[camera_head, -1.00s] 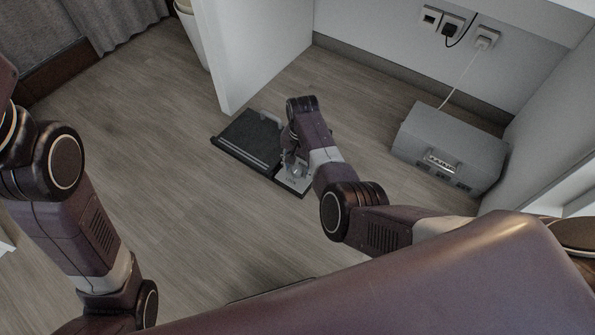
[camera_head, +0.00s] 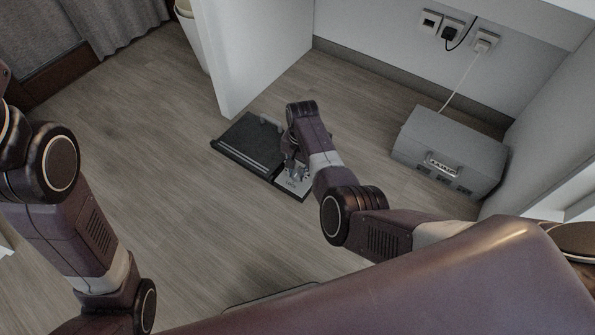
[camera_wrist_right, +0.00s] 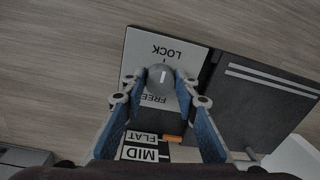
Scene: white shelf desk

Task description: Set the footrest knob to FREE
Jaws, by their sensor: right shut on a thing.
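The footrest (camera_head: 250,140) is a dark flat platform on the floor, with a light grey panel (camera_head: 292,187) at its near right end. In the right wrist view the panel (camera_wrist_right: 196,56) reads LOCK above and FREE below a round grey knob (camera_wrist_right: 153,79). My right gripper (camera_wrist_right: 162,80) is shut on the knob, one finger on each side; FREE is partly covered. In the head view this gripper (camera_head: 294,170) is over the panel. My left gripper is out of view.
Below FREE are FLAT and MID labels (camera_wrist_right: 145,153) and an orange mark (camera_wrist_right: 172,138). A white desk panel (camera_head: 245,55) stands just behind the footrest. A grey box (camera_head: 450,150) sits at right, its cord running to wall sockets. Floor at left is clear.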

